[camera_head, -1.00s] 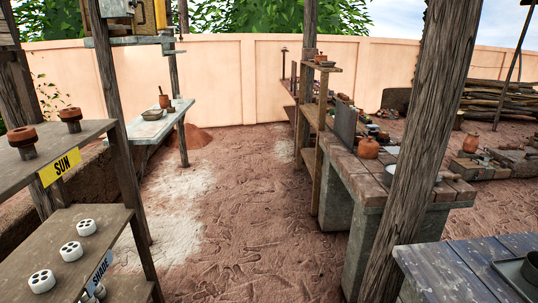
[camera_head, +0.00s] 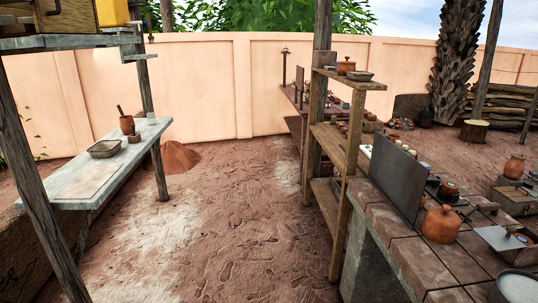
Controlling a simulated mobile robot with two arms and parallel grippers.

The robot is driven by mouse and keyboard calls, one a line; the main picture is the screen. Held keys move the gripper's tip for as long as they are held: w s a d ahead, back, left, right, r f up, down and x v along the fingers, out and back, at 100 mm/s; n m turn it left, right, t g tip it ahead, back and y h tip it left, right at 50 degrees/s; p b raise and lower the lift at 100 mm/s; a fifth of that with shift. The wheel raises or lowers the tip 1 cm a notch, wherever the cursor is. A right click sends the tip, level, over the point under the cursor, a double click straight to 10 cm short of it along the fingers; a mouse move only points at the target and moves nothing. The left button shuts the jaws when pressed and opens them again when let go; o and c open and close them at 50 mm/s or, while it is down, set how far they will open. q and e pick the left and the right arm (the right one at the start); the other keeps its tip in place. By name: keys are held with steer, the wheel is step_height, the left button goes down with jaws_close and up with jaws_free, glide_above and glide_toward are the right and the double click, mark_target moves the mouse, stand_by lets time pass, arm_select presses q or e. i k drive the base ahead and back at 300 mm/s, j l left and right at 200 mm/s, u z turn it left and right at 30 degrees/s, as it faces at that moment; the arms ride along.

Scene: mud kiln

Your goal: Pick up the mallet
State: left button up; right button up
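I cannot make out a mallet for certain in the head view. An orange-brown pot (camera_head: 127,125) with a handle-like stick rising from it stands on the pale table at the left. Neither of my grippers is in view.
The pale table (camera_head: 75,186) at the left also holds a shallow dish (camera_head: 104,149). At the right are a wooden shelf (camera_head: 333,142) and a brick-topped bench (camera_head: 405,238) with a clay pot (camera_head: 441,224). The earth floor (camera_head: 228,235) between them is clear. A wall (camera_head: 210,85) closes the back.

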mark_target(333, 122)
steer(key=i+z, duration=0.1)
steer(key=i, duration=0.7)
steer(key=i+j+z, duration=0.1)
steer(key=i, duration=0.75)
steer(key=i+j, duration=0.15)
steer(key=i, duration=0.65)
steer(key=i+z, duration=0.4)
steer(key=i, duration=0.2)
steer(key=i+j+z, duration=0.25)
steer(key=i+z, duration=0.15)
steer(key=i, duration=0.2)
